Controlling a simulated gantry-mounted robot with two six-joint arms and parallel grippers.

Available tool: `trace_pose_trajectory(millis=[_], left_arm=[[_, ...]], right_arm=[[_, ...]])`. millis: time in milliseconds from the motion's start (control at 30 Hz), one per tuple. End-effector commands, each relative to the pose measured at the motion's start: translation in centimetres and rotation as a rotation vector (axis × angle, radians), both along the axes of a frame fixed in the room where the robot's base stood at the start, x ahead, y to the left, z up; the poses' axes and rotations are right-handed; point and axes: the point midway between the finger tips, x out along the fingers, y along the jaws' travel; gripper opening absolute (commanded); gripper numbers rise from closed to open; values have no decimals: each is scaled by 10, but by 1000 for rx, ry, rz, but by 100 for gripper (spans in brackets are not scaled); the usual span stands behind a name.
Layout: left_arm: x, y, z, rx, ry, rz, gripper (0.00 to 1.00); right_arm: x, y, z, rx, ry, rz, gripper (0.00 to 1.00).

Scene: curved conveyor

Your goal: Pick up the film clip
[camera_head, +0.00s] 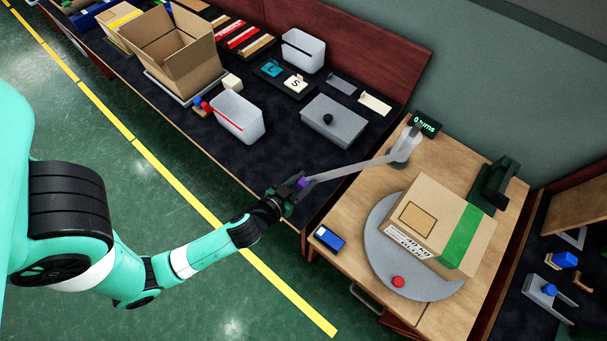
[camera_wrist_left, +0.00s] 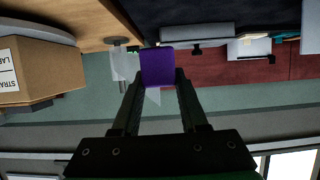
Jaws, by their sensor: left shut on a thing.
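The film clip is a small purple block (camera_head: 304,182) at the end of a pale grey strip (camera_head: 350,168). The strip runs up to a pale upright post or roll (camera_head: 404,148) at the back of the wooden table. My left gripper (camera_head: 296,187) is shut on the clip, near the table's left edge. In the left wrist view the purple clip (camera_wrist_left: 158,66) sits between the two fingertips (camera_wrist_left: 158,78), and a pale scrap shows just below it. My right gripper is not in view.
A carton (camera_head: 425,218) with green tape stands on a round grey turntable (camera_head: 385,270), with a red button (camera_head: 398,282) in front. A blue device (camera_head: 329,238) lies near the left edge. A display (camera_head: 425,123) reads "0 turns". A dark bench (camera_head: 270,140) holds bins and boxes.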

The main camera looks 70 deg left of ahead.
Motion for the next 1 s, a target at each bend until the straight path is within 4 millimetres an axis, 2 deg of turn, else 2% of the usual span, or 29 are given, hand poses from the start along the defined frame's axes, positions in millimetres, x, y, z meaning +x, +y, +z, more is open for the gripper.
trace_pose_trajectory(millis=[33, 300, 333, 400, 600, 767, 1000], left_arm=[[-3, -15, -1, 1, 3, -14, 0], [-18, -61, 26, 0, -2, -9, 0], [-19, -61, 36, 1, 4, -1, 0], [-19, -64, 40, -1, 12, 5, 0], [-22, -73, 40, 0, 10, 7, 0], [-24, -77, 38, 0, 4, 2, 0], [-25, -78, 34, -1, 1, 2, 0]], right_arm=[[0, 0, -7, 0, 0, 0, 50], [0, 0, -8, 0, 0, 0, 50], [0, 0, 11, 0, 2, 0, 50], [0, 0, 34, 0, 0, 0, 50], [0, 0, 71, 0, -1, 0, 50], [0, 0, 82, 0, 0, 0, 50], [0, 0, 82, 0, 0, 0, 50]])
